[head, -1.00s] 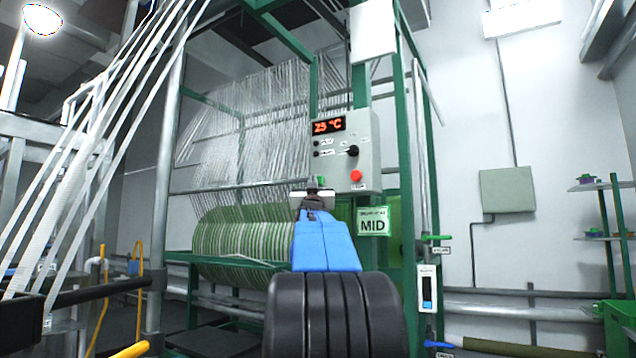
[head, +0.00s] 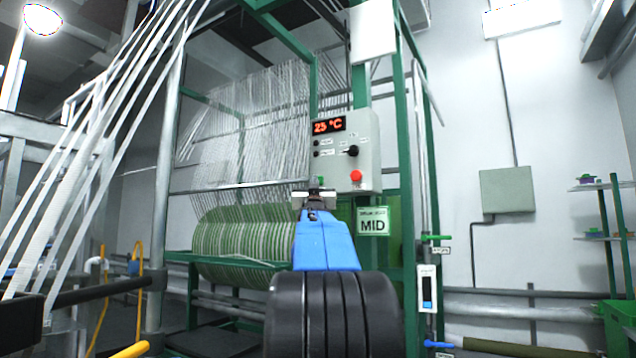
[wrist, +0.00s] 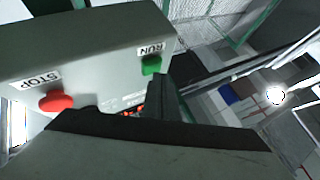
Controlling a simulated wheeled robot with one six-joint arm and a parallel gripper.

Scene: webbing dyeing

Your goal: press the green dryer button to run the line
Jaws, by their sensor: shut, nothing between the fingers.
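The grey control box (head: 367,150) stands on the green frame, with a red 25 °C display (head: 328,126) and a red button (head: 356,176). In the wrist view the green button (wrist: 151,64) sits under the RUN label, and the red button (wrist: 56,101) sits by the STOP label. My gripper (head: 315,182) is shut and empty at the box's lower left; its dark fingers (wrist: 163,92) show beside the green button. I cannot tell whether they touch it. In the head view the green button is hidden behind my gripper.
A MID sign (head: 373,222) hangs below the box. A drum of green and white webbing (head: 235,245) lies behind my arm. White straps run down at the left.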

